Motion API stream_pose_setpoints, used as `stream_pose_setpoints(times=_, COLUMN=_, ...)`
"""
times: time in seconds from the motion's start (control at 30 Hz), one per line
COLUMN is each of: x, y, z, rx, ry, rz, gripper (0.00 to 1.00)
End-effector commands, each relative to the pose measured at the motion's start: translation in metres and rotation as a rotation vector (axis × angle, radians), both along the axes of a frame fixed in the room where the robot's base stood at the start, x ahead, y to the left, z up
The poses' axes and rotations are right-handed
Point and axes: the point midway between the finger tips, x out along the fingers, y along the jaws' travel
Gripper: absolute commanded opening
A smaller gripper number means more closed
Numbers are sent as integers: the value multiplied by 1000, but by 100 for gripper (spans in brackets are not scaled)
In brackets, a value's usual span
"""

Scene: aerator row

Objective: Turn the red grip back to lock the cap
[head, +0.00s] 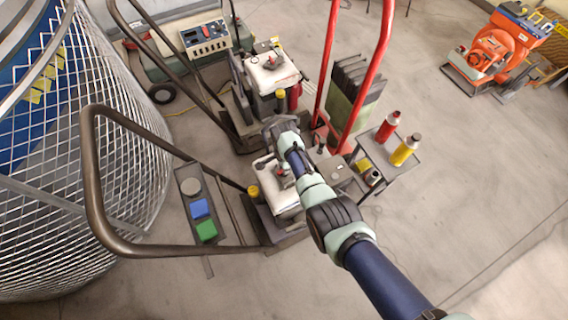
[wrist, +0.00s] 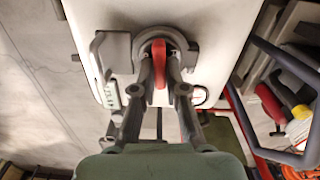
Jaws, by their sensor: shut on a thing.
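In the wrist view the red grip (wrist: 160,62) stands upright in the middle of a round grey cap (wrist: 146,47). The cap sits on a white tank top (wrist: 215,45). My gripper (wrist: 160,70) has one finger on each side of the red grip and is shut on it. The fingers hide part of the cap's near rim. In the head view my arm reaches down over the white tank (head: 287,203) of the nearest aerator, and hides much of the cap area.
The nearest aerator has a brown looped handle (head: 95,180). A second aerator (head: 270,75) stands behind it. A red-framed cart (head: 372,75) and a small stand with a red bottle (head: 388,127) and a yellow bottle (head: 405,150) are to the right.

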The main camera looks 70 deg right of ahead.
Motion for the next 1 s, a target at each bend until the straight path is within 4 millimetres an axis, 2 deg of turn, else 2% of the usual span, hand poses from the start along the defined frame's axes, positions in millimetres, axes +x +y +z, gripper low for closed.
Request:
stream_pose_setpoints(times=0.3, x=-1, y=0, z=0, rx=0, ry=0, rz=-100, gripper=0)
stream_pose_setpoints(times=0.77, x=-1, y=0, z=0, rx=1, ry=1, rz=-116, gripper=0)
stream_pose_setpoints(times=0.8, x=-1, y=0, z=0, rx=1, ry=1, rz=-116, gripper=14)
stream_pose_setpoints(times=0.9, x=-1, y=0, z=0, rx=1, ry=1, rz=-115, gripper=30)
stream_pose_setpoints(times=0.93, x=-1, y=0, z=0, rx=1, ry=1, rz=-115, gripper=36)
stream_pose_setpoints(times=1.0, x=-1, y=0, z=0, rx=1, ry=1, rz=-115, gripper=38)
